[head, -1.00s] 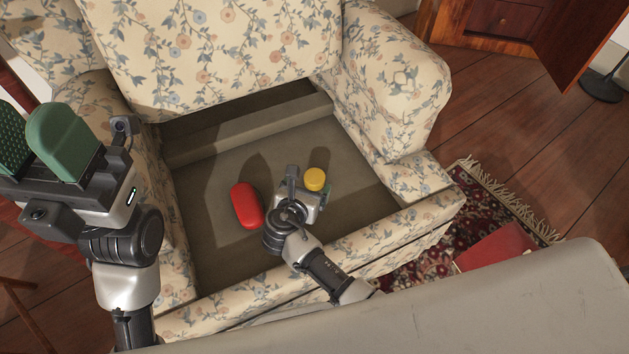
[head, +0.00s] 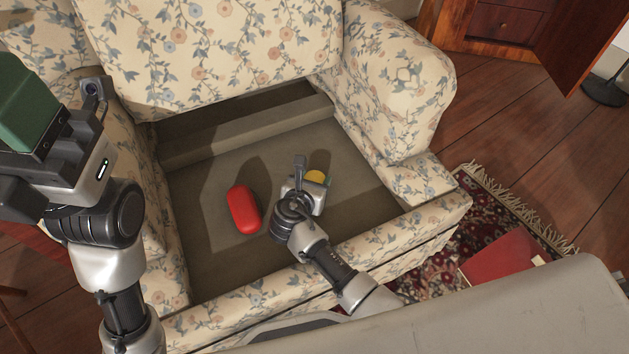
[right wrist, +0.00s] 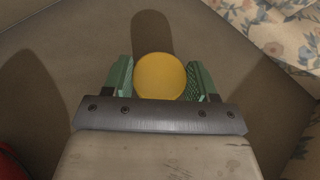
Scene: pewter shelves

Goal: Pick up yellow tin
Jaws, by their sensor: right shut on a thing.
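The yellow tin (head: 316,177) is on the bare grey seat of the floral armchair, partly hidden behind my right gripper in the head view. In the right wrist view the round yellow tin (right wrist: 160,77) sits between the two green fingers. My right gripper (head: 312,182) is shut on it; its fingers (right wrist: 160,80) stand at either side of the tin. My left gripper (head: 28,100) is raised at the left edge, away from the tin. One green finger shows and the other is out of frame; a second ago the two stood apart.
A red rounded object (head: 244,209) lies on the seat left of my right gripper. The armchair's arms and front edge (head: 290,283) frame the seat. A red book-like object (head: 503,257) lies on the patterned rug at the right. A wooden cabinet (head: 497,27) stands behind.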

